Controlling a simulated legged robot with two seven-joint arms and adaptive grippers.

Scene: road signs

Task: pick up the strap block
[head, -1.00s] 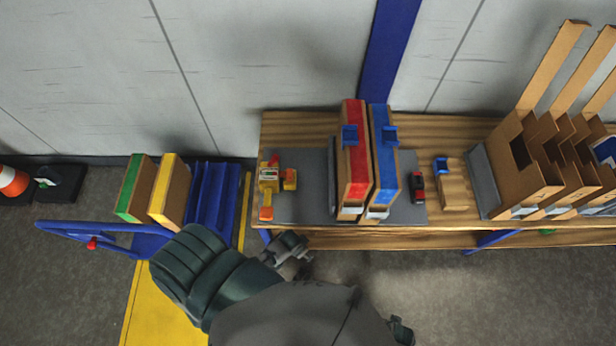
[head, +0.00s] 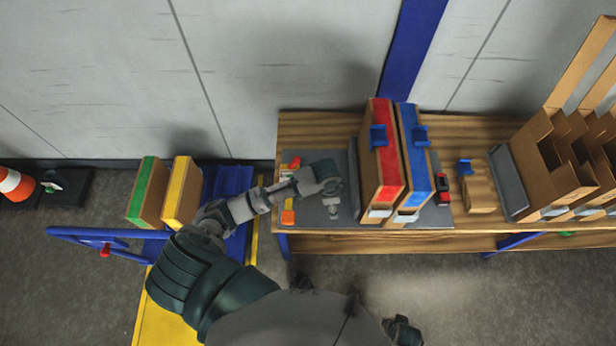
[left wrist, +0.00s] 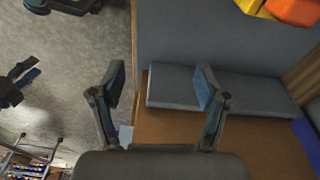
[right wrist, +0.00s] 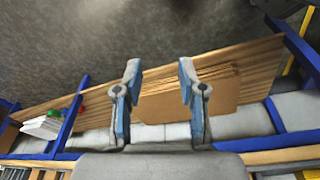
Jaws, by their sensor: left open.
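I cannot tell for sure which thing is the strap block. A wooden block (head: 479,187) with a blue piece on it sits on the bench right of the blue-topped box (head: 415,150). A grey slab (left wrist: 225,88) lies against a brown board face (left wrist: 260,135) in the left wrist view. My left gripper (head: 333,207) is over the grey mat, left of the red-topped box (head: 384,150). In its wrist view its fingers (left wrist: 160,80) are apart and empty, with one fingertip overlapping the slab. My right gripper (right wrist: 160,80) is open and empty, with brown boards below it.
A yellow-orange item (head: 289,205) lies at the mat's left, partly behind my left arm. A small red-black item (head: 442,190) is right of the blue-topped box. Brown slotted holders (head: 565,165) fill the bench's right. A blue cart (head: 100,236) holds green-topped and yellow-topped boxes.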

